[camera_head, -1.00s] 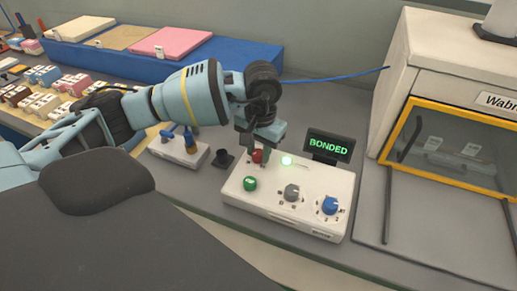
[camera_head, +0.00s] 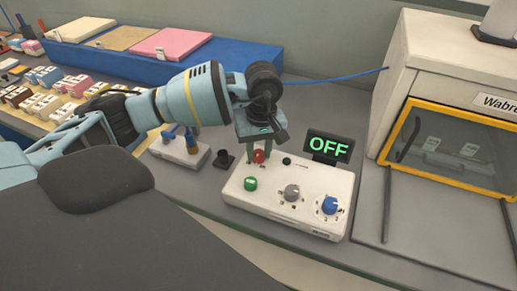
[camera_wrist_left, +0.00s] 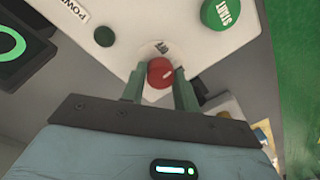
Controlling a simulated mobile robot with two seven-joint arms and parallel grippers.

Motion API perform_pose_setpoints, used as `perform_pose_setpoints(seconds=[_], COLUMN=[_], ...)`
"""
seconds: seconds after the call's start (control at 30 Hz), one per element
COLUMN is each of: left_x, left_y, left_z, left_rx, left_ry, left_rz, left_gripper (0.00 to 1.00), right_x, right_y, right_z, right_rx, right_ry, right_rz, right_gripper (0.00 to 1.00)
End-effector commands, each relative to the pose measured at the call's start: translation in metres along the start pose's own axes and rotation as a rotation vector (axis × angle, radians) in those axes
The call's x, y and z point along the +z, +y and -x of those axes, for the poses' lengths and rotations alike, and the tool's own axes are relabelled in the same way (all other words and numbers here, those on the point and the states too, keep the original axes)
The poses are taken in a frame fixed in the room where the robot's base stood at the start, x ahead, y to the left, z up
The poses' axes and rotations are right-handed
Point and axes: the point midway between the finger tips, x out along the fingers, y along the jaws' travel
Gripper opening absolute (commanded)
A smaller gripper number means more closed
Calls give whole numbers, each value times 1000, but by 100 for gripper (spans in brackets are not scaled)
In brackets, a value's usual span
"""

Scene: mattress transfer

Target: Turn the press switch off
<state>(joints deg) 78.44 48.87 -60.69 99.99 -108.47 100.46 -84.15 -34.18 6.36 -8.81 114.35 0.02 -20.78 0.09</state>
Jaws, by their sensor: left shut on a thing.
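The press control box (camera_head: 290,210) is a white panel with a red switch knob (camera_head: 258,156) at its upper left. My left gripper (camera_head: 260,151) is over that corner, its fingers pointing down on either side of the red knob. In the left wrist view the red knob (camera_wrist_left: 160,72) sits between the two green finger tips, and the gripper is shut on it. The small screen (camera_head: 329,147) behind the box reads OFF in green. The power lamp (camera_head: 286,161) is dark. My right gripper is not in view.
A green START button (camera_head: 250,184), a grey dial (camera_head: 292,193) and a blue dial (camera_head: 330,205) are on the same panel. The press (camera_head: 440,60) with a yellow-framed door stands at right. A small white stand (camera_head: 180,153) is left of the box.

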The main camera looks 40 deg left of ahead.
Motion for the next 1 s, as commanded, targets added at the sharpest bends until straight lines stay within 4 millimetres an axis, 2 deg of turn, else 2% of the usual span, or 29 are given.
perform_pose_setpoints(seconds=[0.6, 1.0], left_x=[-1, -2], left_y=[0, 0], left_z=[3, 2], left_rx=[3, 2], left_ry=[-21, -28], left_rz=[541, 711], left_gripper=[7, 7], right_x=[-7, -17], right_y=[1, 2], right_z=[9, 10], right_rx=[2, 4], right_ry=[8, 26], right_rz=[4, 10], right_gripper=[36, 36])
